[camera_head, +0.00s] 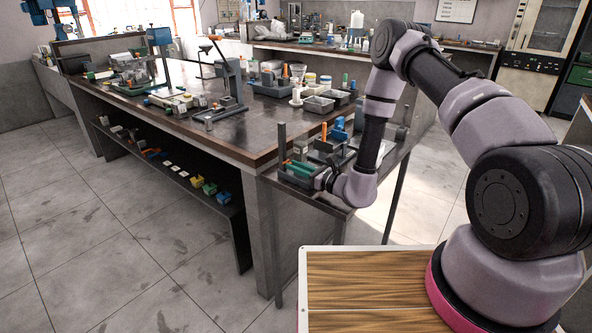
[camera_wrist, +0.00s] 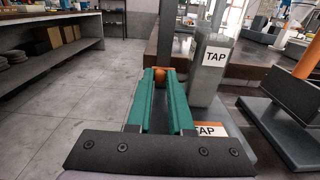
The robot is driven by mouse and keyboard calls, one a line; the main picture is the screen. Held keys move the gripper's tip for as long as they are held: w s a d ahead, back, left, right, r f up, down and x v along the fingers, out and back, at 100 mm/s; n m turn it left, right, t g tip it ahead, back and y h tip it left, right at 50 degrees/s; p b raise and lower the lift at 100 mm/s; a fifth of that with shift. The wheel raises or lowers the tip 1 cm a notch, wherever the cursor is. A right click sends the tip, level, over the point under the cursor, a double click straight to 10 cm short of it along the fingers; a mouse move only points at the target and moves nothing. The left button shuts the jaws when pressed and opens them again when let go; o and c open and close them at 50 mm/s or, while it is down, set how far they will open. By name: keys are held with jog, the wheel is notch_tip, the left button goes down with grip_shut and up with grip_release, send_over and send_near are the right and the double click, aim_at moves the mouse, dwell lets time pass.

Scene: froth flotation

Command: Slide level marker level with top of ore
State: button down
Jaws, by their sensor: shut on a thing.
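My gripper (camera_wrist: 160,75) has two long green fingers, shut on a small orange piece, which looks like the level marker (camera_wrist: 160,76). The piece sits at the fingertips, right in front of an upright dark grey post (camera_wrist: 164,32). Whether it touches the post cannot be told.
A grey block labelled TAP (camera_wrist: 209,76) stands close to the right of my fingers. A second TAP label (camera_wrist: 207,130) lies lower, partly behind the right finger. A dark angled plate (camera_wrist: 285,118) is farther right. The large bench (camera_head: 190,105) is to the left.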

notch_tip(320, 180, up, 6)
jog(key=shift+f, duration=0.1)
jog(key=c, duration=0.8)
grip_release()
jog(key=shift+s+d, duration=0.1)
jog(key=v, duration=1)
jog(key=shift+s+d, duration=0.2)
jog(key=shift+d, duration=0.05)
